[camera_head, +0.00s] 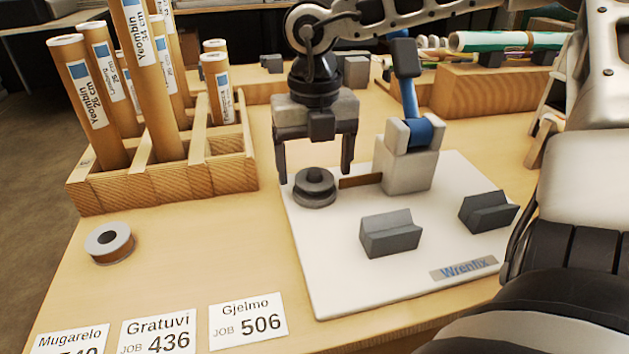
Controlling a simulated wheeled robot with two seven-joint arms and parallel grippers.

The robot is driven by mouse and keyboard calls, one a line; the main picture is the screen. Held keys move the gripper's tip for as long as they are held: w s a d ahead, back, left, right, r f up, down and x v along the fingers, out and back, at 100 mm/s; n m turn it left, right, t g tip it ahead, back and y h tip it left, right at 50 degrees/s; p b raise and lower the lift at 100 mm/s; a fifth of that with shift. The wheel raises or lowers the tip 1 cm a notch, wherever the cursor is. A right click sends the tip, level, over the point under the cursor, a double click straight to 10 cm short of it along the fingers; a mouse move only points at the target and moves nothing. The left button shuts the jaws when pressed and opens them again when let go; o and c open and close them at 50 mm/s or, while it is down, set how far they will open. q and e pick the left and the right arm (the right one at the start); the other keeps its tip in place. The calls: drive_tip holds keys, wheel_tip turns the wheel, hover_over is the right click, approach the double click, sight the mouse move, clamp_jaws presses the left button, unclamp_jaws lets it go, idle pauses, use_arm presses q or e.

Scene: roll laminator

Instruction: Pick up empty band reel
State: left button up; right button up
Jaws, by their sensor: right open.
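A grey reel (315,188) with a raised hub sits at the left side of the white Wrenfix plate (345,290). I see no band wound on it, though its far side is partly hidden. My right gripper (315,170) points down over this reel, with its fingers apart on either side and nothing held. I cannot tell whether the fingers touch it. A short brown strip (360,181) runs from beside the reel to a grey block with a blue lever (408,95). A second reel (109,243), grey with brown between its flanges, lies on the table. My left gripper is not in view.
A wooden rack (165,192) with several labelled tubes stands at the left. Two grey V-blocks (391,233) (488,211) sit on the plate. Job cards (248,318) lie at the front edge. The table between rack and plate is clear.

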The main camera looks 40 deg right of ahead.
wheel_tip(320, 180, down, 2)
drive_tip(key=shift+f, duration=0.1)
drive_tip(key=shift+c, duration=0.4)
drive_tip(key=c, duration=1)
